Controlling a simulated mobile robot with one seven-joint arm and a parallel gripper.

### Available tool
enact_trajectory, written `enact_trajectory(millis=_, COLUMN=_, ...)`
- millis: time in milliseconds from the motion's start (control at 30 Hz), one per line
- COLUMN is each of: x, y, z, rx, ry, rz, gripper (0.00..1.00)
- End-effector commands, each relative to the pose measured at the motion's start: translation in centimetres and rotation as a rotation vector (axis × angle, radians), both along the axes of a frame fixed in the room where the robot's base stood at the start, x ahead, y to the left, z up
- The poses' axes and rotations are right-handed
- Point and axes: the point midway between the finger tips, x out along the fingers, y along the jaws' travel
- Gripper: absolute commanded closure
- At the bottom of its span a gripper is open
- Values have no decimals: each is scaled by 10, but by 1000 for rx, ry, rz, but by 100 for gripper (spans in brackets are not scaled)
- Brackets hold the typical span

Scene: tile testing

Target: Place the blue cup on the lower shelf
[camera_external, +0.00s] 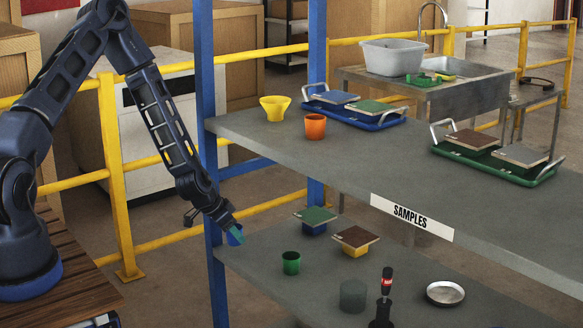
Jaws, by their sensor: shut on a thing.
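The blue cup (232,239) shows as a small blue patch at my gripper (236,234), mostly hidden by the fingers. My gripper is shut on it, at the left end of the lower shelf (322,278), close to the blue post. The gripper points down and to the right. I cannot tell whether the cup touches the shelf.
On the lower shelf are a green cup (291,263), tiles on blue and yellow supports (354,251), a dark grey cylinder (353,296), a red-and-black tool (385,290) and a metal dish (445,293). The upper shelf (360,165) overhangs. A blue post (206,100) stands beside my arm.

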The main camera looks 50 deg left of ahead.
Motion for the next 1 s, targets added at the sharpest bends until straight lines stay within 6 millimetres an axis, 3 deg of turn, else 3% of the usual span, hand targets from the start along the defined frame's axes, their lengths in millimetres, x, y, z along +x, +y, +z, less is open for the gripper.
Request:
enact_trajectory(millis=100, x=21, y=-5, z=0, rx=0, ry=-1, rz=0, gripper=80)
enact_trajectory(millis=267, x=34, y=-7, z=0, rx=0, ry=0, rz=-1, gripper=80)
enact_trajectory(millis=467, x=36, y=-7, z=-8, rx=-2, ry=1, rz=0, gripper=80)
enact_trajectory(millis=733, x=35, y=-7, z=-34, rx=-2, ry=1, rz=0, gripper=80)
enact_trajectory(millis=1000, x=36, y=-7, z=-35, rx=1, ry=0, rz=-1, gripper=80)
